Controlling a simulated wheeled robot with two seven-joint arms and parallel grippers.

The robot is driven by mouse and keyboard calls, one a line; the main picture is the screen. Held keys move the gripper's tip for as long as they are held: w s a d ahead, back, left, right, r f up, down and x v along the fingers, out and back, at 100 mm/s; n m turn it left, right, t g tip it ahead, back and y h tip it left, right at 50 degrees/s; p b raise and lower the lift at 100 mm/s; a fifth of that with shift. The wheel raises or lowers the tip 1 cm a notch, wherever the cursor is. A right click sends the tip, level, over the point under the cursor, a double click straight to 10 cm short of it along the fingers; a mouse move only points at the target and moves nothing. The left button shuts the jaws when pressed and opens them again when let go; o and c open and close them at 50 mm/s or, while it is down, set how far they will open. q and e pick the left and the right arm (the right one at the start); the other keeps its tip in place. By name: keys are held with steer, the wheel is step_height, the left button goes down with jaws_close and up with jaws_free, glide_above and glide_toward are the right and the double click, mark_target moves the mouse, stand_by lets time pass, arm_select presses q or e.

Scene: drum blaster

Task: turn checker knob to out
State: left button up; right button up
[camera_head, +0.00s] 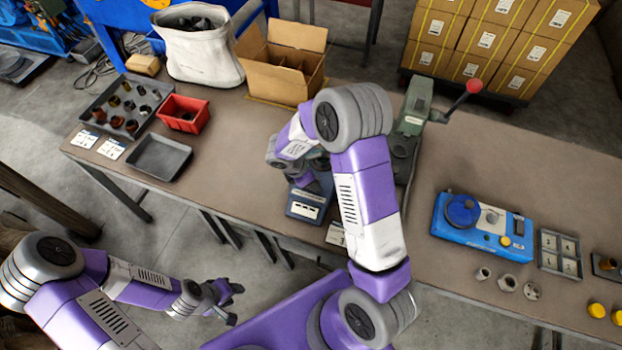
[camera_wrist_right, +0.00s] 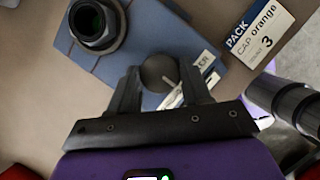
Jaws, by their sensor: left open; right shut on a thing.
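The checker is a blue-grey box (camera_head: 306,205) on the bench, partly covered by my right arm in the head view. In the right wrist view the box (camera_wrist_right: 172,35) carries a dark round knob (camera_wrist_right: 158,70) with a light pointer line. My right gripper (camera_wrist_right: 160,88) is shut on this knob, one finger on each side. The white label (camera_wrist_right: 190,88) beside the knob is partly covered by a finger, so the out mark cannot be read. A dark ring-shaped socket (camera_wrist_right: 96,25) sits on the box. My left gripper (camera_head: 228,301) is open and empty, off the bench front.
A white card (camera_wrist_right: 262,30) reading "PACK CAP orange 3" lies beside the checker. A green lever press (camera_head: 408,130) stands close to its right. A blue device (camera_head: 480,226) is further right. A red bin (camera_head: 183,113) and an empty tray (camera_head: 158,157) are left.

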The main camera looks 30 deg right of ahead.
steer(key=o, duration=1)
steer(key=p+v, duration=0.1)
steer(key=v, duration=0.6)
steer(key=shift+a+r, duration=0.15)
steer(key=shift+r, duration=0.1)
steer(key=shift+s, duration=0.1)
